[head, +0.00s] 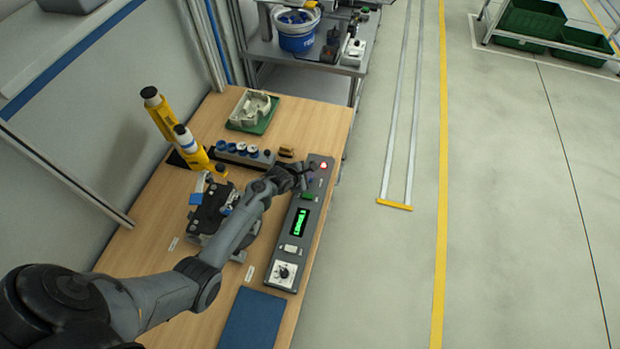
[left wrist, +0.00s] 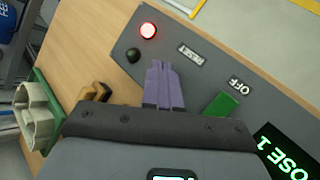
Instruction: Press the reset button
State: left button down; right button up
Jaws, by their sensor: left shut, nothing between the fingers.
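The grey control panel (head: 270,281) lies along the right edge of the wooden bench. At its far end a round red light (head: 323,165) glows; it also shows in the left wrist view (left wrist: 148,30). A small dark round button (left wrist: 133,55) sits beside it, near the RESET label (left wrist: 190,53). I cannot tell which of the two the label names. My left gripper (head: 309,169) is over this end of the panel, shut and empty. In the left wrist view its fingertips (left wrist: 161,66) point towards the button and light, and I see no contact. My right gripper is not in view.
A green switch (left wrist: 221,105) with an OFF label and a green-lit display (head: 299,222) are on the same panel, with a knob (head: 284,271) at the near end. A green tray (head: 262,124) with a pale part and a yellow dispenser (head: 170,125) stand on the bench.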

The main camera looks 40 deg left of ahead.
pick_arm(q)
jog(key=shift+f, duration=0.7)
dwell(0.7)
jog(key=shift+r, duration=0.1)
jog(key=shift+r+p, duration=0.65)
jog(key=shift+r, duration=0.15)
jog(key=shift+p, duration=0.3)
notch_tip(320, 180, up, 5)
jog(key=p, duration=0.5)
dwell(0.7)
